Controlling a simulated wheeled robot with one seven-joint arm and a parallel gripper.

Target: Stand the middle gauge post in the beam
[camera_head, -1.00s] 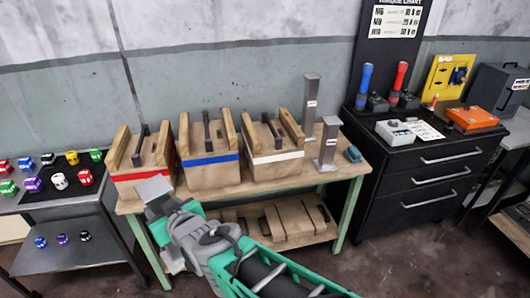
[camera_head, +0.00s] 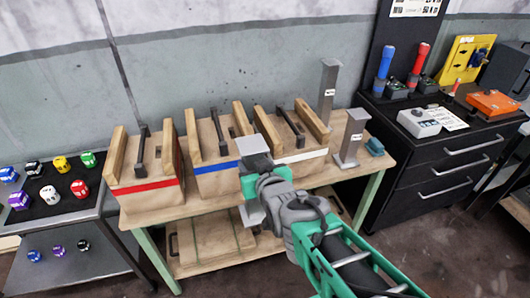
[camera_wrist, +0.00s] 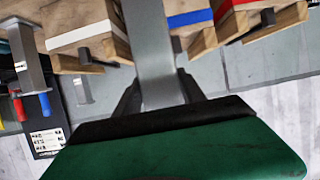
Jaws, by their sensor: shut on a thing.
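My gripper (camera_head: 252,182) is shut on a grey gauge post (camera_wrist: 150,45). In the head view the held post (camera_head: 253,146) shows in front of the bench, between the blue-striped and white-striped boxes; my gripper hides its middle. A tall grey post (camera_head: 327,90) and a shorter one (camera_head: 351,138) stand upright on the bench's right part. The shorter post (camera_wrist: 32,65) also shows in the wrist view. I cannot tell which thing is the beam.
Wooden boxes with red (camera_head: 145,187), blue (camera_head: 215,168) and white (camera_head: 302,156) stripes stand on the bench (camera_head: 195,216), with dark bars on top. A black drawer cabinet (camera_head: 435,165) stands right, a cart with small coloured pieces (camera_head: 50,195) left. A lower shelf holds wooden pieces.

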